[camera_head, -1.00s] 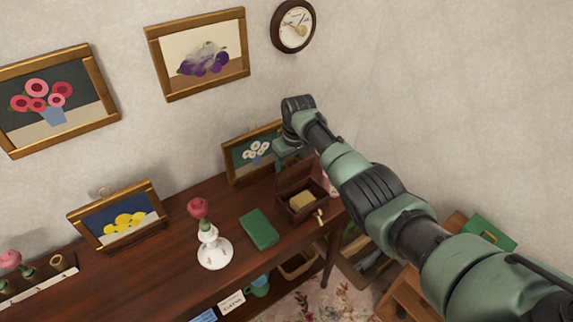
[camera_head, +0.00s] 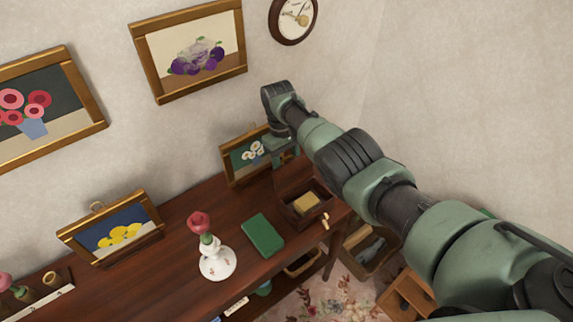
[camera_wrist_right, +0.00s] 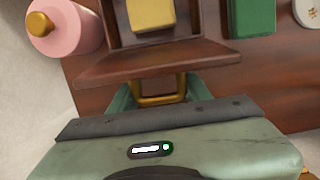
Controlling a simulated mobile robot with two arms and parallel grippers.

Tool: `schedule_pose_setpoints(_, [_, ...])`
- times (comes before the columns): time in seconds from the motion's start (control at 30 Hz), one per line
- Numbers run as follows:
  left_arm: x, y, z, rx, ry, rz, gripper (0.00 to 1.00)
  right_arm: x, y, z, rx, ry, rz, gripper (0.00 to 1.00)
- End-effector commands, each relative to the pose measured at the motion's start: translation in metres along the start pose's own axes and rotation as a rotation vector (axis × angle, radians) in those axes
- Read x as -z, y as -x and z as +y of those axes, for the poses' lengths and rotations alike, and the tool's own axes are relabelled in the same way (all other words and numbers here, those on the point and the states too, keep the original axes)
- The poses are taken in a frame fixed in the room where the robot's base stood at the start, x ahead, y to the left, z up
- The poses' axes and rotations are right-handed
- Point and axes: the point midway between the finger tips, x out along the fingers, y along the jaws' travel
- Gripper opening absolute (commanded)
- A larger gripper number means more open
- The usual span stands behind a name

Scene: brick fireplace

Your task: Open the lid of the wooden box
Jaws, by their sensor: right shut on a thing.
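The wooden box (camera_head: 300,220) stands on the dark table near its right end. Its lid (camera_head: 292,183) is raised at the back, so the inside shows, with a yellow block (camera_head: 306,202) in it. In the right wrist view the lid (camera_wrist_right: 155,64) crosses in front of the gripper, with the block (camera_wrist_right: 151,14) beyond it. My right gripper (camera_wrist_right: 162,92) is shut on the lid's brass handle (camera_wrist_right: 160,99); the exact contact is partly hidden. In the head view my right arm reaches the lid from behind. My left gripper is out of view.
A green book (camera_head: 263,235) and a white vase (camera_head: 216,263) with a red flower are left of the box. A framed flower picture (camera_head: 245,160) stands behind it. A pink bottle (camera_wrist_right: 66,28) is close by in the wrist view. A brass key (camera_head: 325,221) sticks out in front.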

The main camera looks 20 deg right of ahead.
Motion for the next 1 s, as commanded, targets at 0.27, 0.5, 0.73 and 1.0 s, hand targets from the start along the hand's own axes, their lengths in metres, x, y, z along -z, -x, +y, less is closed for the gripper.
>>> schedule_pose_setpoints(0.27, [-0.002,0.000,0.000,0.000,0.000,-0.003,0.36,-0.001,-0.001,0.002,-0.004,0.000,-0.001,0.59])
schedule_pose_setpoints(0.5, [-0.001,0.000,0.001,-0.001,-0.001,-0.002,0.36,0.000,0.000,0.001,-0.001,0.000,0.000,0.59])
schedule_pose_setpoints(0.73, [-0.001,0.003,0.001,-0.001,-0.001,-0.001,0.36,0.001,0.029,0.002,-0.002,0.000,0.004,0.59])
schedule_pose_setpoints(1.0, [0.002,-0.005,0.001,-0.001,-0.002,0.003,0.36,0.001,0.067,0.003,-0.001,-0.001,0.000,0.59])
